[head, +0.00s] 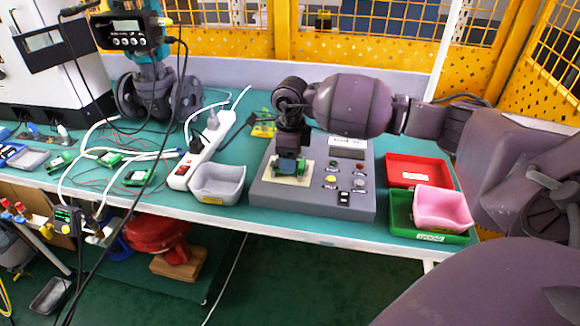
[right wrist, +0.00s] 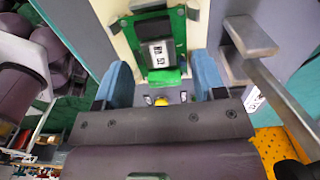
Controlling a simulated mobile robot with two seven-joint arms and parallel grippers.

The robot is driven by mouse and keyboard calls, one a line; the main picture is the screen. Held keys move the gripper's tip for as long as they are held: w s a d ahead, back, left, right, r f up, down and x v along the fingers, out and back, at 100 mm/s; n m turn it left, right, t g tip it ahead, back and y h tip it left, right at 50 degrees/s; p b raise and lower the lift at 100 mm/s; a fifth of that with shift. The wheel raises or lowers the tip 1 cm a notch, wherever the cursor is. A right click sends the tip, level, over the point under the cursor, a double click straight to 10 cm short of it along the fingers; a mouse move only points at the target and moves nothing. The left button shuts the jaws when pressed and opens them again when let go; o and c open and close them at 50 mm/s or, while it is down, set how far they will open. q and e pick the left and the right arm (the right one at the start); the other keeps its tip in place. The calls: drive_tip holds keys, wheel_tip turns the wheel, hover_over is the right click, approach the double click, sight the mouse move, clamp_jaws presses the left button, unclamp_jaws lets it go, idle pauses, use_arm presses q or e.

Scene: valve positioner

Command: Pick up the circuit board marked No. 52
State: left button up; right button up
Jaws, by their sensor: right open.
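A green circuit board (head: 291,165) sits on the cream pad on top of the grey test box (head: 315,205). In the right wrist view the board (right wrist: 180,38) carries a dark module with a white label that appears to read No. 52. My right gripper (head: 288,160) points down over the board and partly covers it. In the right wrist view its blue fingertips (right wrist: 162,82) are apart, one on each side of the board's near end. I cannot tell whether they touch it. My left gripper is not in view.
Several other green boards (head: 110,159) lie among cables at the left of the table. A grey bin (head: 217,184) and a white power strip (head: 200,150) stand left of the box. A red tray (head: 420,166), green tray (head: 402,220) and pink bin (head: 442,208) are at its right.

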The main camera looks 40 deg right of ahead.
wheel_tip(320, 180, down, 2)
drive_tip(key=shift+f, duration=0.15)
drive_tip(key=shift+c, duration=0.3)
drive_tip(key=c, duration=0.5)
